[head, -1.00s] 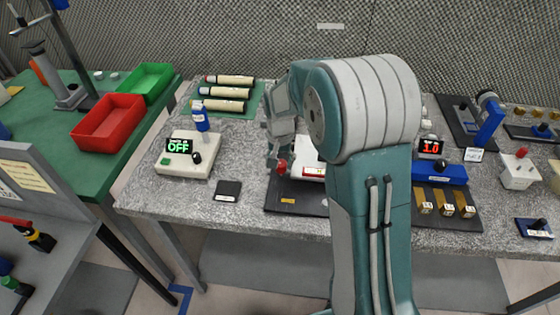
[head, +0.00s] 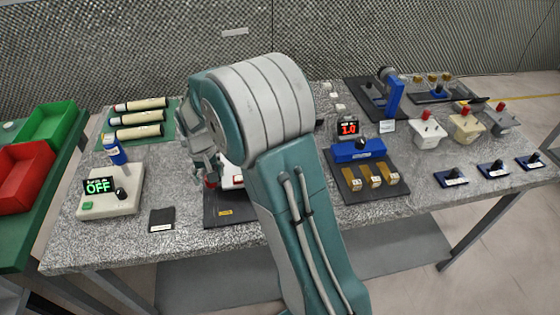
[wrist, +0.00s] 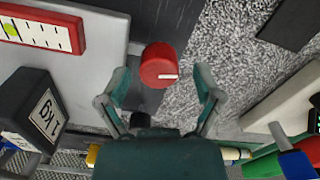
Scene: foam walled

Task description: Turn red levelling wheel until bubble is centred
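The red levelling wheel (wrist: 159,66) has a white mark on its face pointing right in the wrist view. In the head view the wheel (head: 211,181) shows small, below my gripper. My gripper (wrist: 161,71) is open, with one finger on each side of the wheel and a visible gap on both sides. The red-framed level (wrist: 45,27) lies at the upper left in the wrist view. Its yellow-green vial (wrist: 11,29) is cut by the picture edge, and I cannot tell whether the bubble is centred. My arm hides most of the levelling plate in the head view.
A black 1 kg weight (wrist: 31,107) stands near the level, left of my gripper. In the head view, a white box with an OFF display (head: 110,190) and a dark pad (head: 162,219) lie left. A blue device (head: 358,151) stands right. Bare tabletop lies between the pad and box.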

